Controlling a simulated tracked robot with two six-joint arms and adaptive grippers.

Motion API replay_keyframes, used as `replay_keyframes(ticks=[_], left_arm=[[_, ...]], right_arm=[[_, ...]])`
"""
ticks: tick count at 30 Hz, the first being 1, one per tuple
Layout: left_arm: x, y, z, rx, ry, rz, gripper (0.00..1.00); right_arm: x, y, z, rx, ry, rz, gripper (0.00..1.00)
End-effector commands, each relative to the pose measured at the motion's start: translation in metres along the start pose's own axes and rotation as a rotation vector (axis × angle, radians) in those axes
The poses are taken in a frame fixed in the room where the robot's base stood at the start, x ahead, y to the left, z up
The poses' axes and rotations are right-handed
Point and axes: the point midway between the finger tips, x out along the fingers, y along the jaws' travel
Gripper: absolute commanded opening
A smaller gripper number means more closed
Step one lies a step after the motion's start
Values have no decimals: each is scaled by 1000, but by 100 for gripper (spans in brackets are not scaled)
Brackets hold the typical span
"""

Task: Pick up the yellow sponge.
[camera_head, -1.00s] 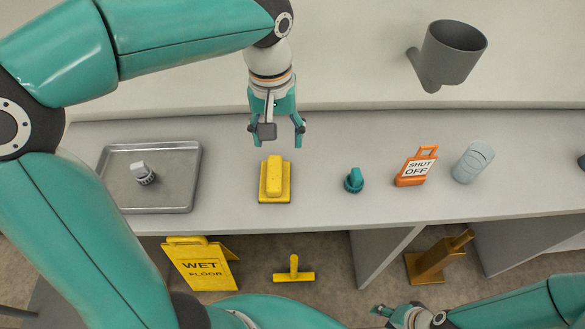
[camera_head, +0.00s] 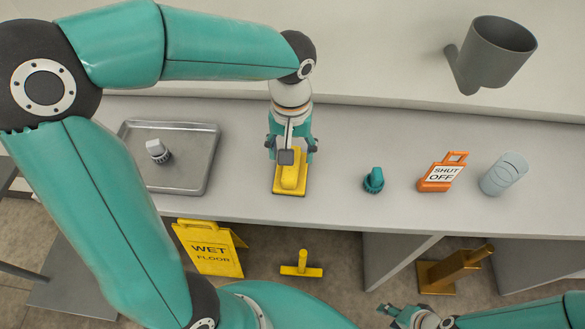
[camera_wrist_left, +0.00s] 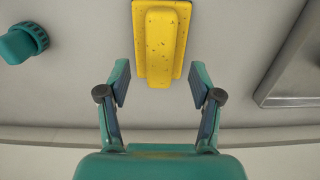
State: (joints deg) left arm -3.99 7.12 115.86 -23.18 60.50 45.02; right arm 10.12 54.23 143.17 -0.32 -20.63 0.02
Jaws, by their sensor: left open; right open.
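The yellow sponge (camera_head: 289,178) is a raised yellow block on a wider flat yellow base, lying on the grey counter. It also shows at the top of the left wrist view (camera_wrist_left: 160,40). My left gripper (camera_head: 291,150) is above the sponge's far end in the head view and hides part of it. In the left wrist view its two fingers (camera_wrist_left: 160,88) are spread and empty, with the sponge's near end in line with the gap between them. My right gripper (camera_head: 410,315) is low at the bottom of the head view, open, away from the sponge.
A metal tray (camera_head: 197,180) holding a grey-and-white knob (camera_head: 158,151) is left of the sponge. A teal knob (camera_head: 373,180), an orange shut-off tag (camera_head: 435,186) and a pale cylinder (camera_head: 504,174) stand to the right. A grey cup-shaped holder (camera_head: 492,55) is behind.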

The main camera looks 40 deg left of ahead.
Motion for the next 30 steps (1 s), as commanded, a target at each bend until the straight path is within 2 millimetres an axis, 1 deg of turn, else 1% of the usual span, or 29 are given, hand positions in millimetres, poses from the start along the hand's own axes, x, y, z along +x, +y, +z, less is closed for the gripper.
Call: replay_keyframes(ticks=[6,9,13,19,28,29,30], left_arm=[[28,0,1,1,-7,-4,65],[42,0,0,0,-5,-2,65],[49,0,0,0,-2,0,65],[49,1,0,1,-1,1,65],[49,1,0,1,-2,0,15],[49,1,0,1,-2,0,11],[49,1,0,1,-3,0,11]], right_arm=[[-5,-2,0,0,0,0,45],[-4,-2,0,0,0,0,45],[-5,-2,0,0,0,0,45],[-4,-2,0,0,0,0,45],[-4,-2,0,0,0,0,45],[-4,-2,0,0,0,0,45],[-4,-2,0,0,0,0,45]])
